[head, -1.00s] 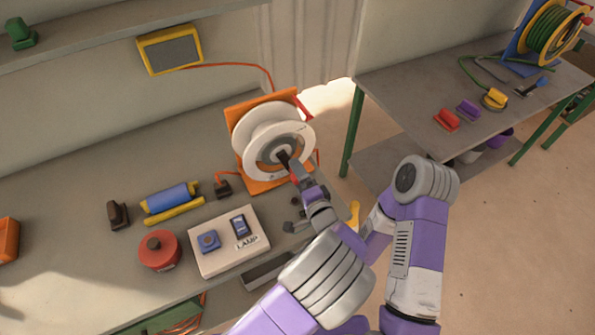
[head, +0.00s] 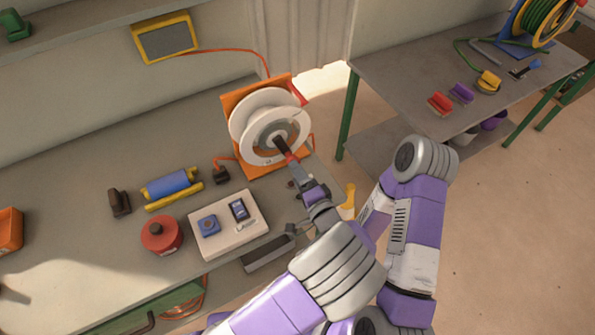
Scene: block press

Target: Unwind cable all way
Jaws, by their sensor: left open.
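A dark handle (head: 281,146) sticks out near the hub. My left gripper (head: 291,160) is open just below and right of that handle; I cannot tell whether they touch. My right gripper is not in view.
A yellow-framed screen (head: 166,39) hangs behind. A second table (head: 430,70) at right holds brushes and a green hose reel (head: 545,22).

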